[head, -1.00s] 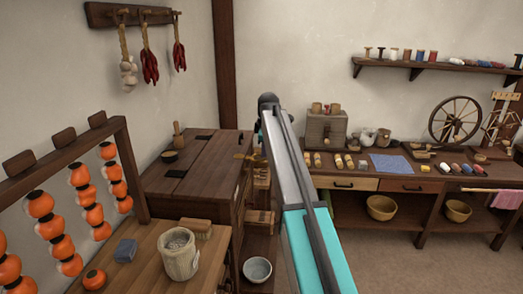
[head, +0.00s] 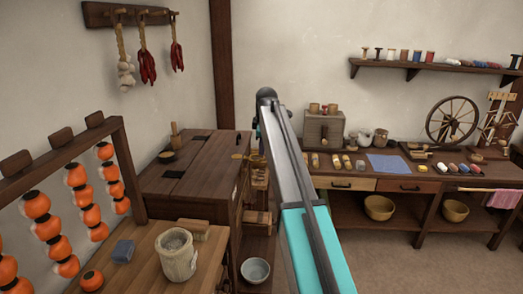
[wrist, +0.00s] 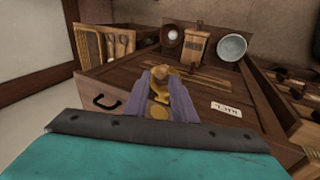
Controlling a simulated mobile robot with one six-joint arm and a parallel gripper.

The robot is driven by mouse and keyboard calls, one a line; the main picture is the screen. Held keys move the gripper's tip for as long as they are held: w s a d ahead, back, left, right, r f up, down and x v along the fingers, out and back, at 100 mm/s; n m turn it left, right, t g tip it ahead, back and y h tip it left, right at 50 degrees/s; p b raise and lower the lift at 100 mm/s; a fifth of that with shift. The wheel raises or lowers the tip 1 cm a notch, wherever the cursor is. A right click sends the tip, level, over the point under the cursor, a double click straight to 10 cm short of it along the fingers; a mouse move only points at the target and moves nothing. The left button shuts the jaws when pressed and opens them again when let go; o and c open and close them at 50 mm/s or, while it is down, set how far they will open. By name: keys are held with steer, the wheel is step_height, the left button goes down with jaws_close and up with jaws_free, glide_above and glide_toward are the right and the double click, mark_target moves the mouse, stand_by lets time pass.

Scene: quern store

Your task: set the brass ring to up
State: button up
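The brass ring (wrist: 161,90) is on the front of a dark wooden chest, between my fingers in the wrist view. A round brass plate (wrist: 159,111) shows below it. In the head view brass (head: 240,156) shows at the chest's right side, partly behind my arm. My gripper (wrist: 161,80) has its two grey-purple fingers on either side of the ring, apart from each other. I cannot tell whether they touch it. In the head view my arm hides the fingers. Which way the ring points is not clear.
The dark wooden chest (head: 196,177) has a paper label (wrist: 226,109) beside the brass. Open shelving with a pale bowl (head: 255,270) lies to its right. A bench with drawers (head: 404,187) stands further right. Bare floor lies in front of it.

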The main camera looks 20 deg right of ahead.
steer(key=b+v, duration=0.1)
steer(key=v, duration=1)
steer(key=shift+r, duration=0.25)
steer(key=s+a+f+m+g, duration=0.1)
steer(key=s+a+f+m, duration=0.1)
steer(key=f, duration=1.1)
steer(key=s+a+f+m+g, duration=0.1)
steer(key=s+f, duration=0.2)
steer(key=f, duration=1)
steer(key=s+a+f+m+g, duration=0.15)
steer(key=s+f, duration=0.45)
steer(key=f, duration=0.6)
steer(key=s+a+f+m+g, duration=0.1)
steer(key=s+a+f+m, duration=0.1)
steer(key=s+f, duration=0.7)
steer(key=s+a+f+m+g, duration=0.1)
steer(key=s+a+f+m, duration=0.1)
steer(key=s+f, duration=0.75)
steer(key=s+a+f+m+g, duration=0.2)
steer(key=s+f, duration=0.7)
steer(key=f, duration=0.1)
steer(key=s+f+m+g, duration=0.1)
steer(key=s+f, duration=0.2)
steer(key=s, duration=0.8)
steer(key=s+a+f+m+g, duration=0.1)
steer(key=s+f, duration=0.3)
steer(key=s, duration=0.7)
steer(key=shift+s+f+m+y, duration=0.2)
steer(key=shift+m+y, duration=0.2)
steer(key=shift+m, duration=0.05)
